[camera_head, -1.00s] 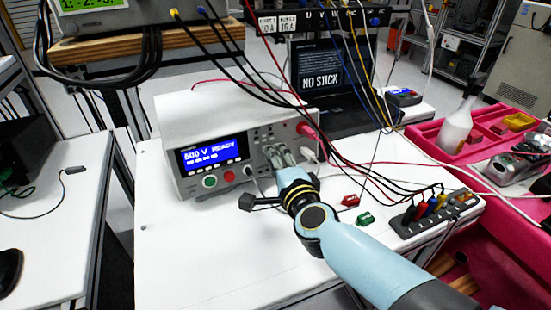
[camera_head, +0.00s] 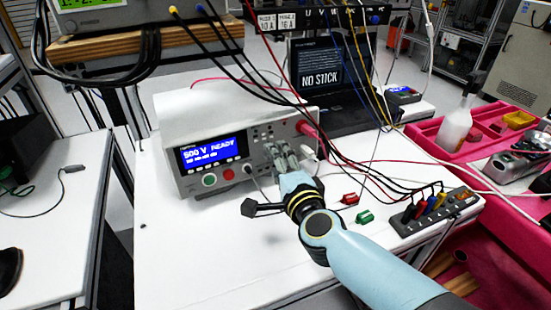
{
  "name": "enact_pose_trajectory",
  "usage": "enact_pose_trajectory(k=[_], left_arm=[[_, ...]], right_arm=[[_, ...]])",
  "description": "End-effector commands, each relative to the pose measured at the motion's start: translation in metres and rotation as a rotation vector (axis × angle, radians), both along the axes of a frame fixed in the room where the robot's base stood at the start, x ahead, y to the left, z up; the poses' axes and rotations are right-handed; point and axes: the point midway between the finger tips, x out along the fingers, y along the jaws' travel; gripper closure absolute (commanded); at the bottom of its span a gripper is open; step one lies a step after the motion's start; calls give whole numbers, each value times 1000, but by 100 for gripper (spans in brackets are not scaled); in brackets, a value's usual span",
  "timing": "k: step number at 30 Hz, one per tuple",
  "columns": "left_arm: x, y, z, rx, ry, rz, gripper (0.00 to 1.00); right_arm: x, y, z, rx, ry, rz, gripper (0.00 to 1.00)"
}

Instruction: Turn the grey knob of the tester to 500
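The tester (camera_head: 245,110) is a white box on the white table, with a blue display (camera_head: 212,152) that appears to read "500 V READY". My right gripper (camera_head: 280,153), whose arm comes in from the lower right, has its grey fingers at the right part of the tester's front panel. The grey knob cannot be made out; the fingers cover that part of the panel. I cannot tell whether the fingers are closed on it. My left gripper is not in view.
A green button (camera_head: 209,180) and white and red plugs are on the tester's front. Red (camera_head: 350,199) and green (camera_head: 365,216) pieces lie right of my arm. The table's front left is clear.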

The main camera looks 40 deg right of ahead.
Motion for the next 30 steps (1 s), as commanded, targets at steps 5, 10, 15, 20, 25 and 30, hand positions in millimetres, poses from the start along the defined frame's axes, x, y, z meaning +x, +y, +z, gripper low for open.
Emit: enact_pose_trajectory(k=[5, 10, 15, 20, 25, 30], left_arm=[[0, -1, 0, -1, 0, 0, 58], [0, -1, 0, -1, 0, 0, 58], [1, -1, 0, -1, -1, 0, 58], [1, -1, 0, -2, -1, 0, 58], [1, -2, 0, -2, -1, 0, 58], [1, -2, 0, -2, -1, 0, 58]], right_arm=[[-40, 12, 4, 3, 3, -1, 47], [-73, 22, 8, 2, 4, -2, 47], [-92, 27, 11, 1, 2, -1, 47], [-96, 29, 12, 2, 0, -1, 47], [-96, 29, 12, 1, 1, -1, 47], [-96, 29, 12, 1, 1, -1, 47]])
